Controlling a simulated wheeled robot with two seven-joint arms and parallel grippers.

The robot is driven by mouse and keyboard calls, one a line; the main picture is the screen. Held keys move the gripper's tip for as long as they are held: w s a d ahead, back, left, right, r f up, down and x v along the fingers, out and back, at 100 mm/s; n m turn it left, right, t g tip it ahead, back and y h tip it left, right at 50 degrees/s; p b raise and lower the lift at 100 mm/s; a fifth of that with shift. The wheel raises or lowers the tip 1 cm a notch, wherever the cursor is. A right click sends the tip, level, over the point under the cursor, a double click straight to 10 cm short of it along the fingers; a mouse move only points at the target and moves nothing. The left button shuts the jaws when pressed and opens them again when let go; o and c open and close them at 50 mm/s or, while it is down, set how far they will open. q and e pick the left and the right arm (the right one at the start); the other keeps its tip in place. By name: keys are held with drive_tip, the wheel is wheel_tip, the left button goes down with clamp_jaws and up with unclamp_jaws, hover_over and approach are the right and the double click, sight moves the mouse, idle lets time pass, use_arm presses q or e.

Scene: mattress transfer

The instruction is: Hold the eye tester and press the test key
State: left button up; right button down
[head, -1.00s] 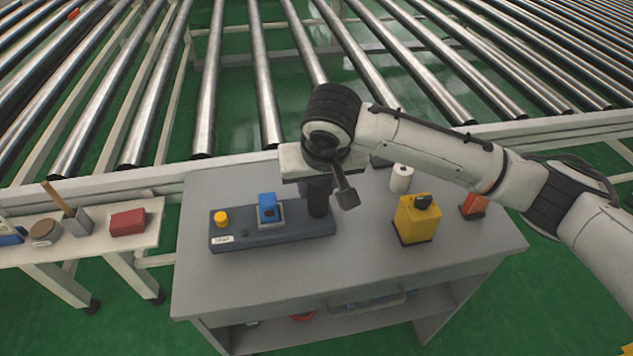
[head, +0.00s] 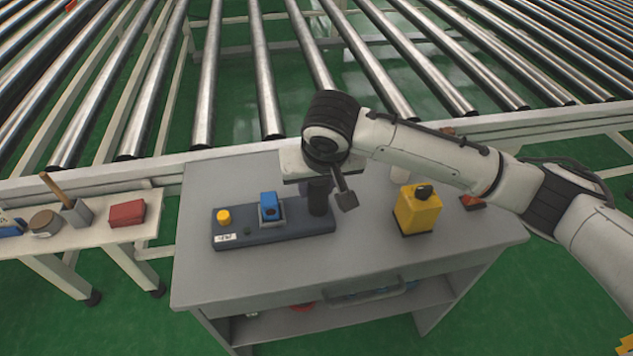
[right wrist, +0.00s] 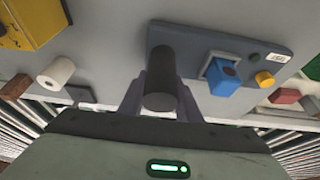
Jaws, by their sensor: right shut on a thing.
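The eye tester has a long dark blue-grey base (head: 285,235) on the grey workbench, with a black upright post (head: 318,197) at its right end. A blue block (head: 268,205) sits in a square frame on the base. A yellow button (head: 223,216) stands at the left end, behind a white label that seems to read TEST. My right gripper (right wrist: 160,95) is shut around the black post, as the right wrist view shows. My left gripper is not in view.
A yellow box (head: 418,211) with a black top stands right of the tester. A white roll (right wrist: 55,73) lies near it, mostly hidden by my arm in the head view. A side shelf at left holds a red box (head: 127,213). A roller conveyor (head: 210,80) runs behind.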

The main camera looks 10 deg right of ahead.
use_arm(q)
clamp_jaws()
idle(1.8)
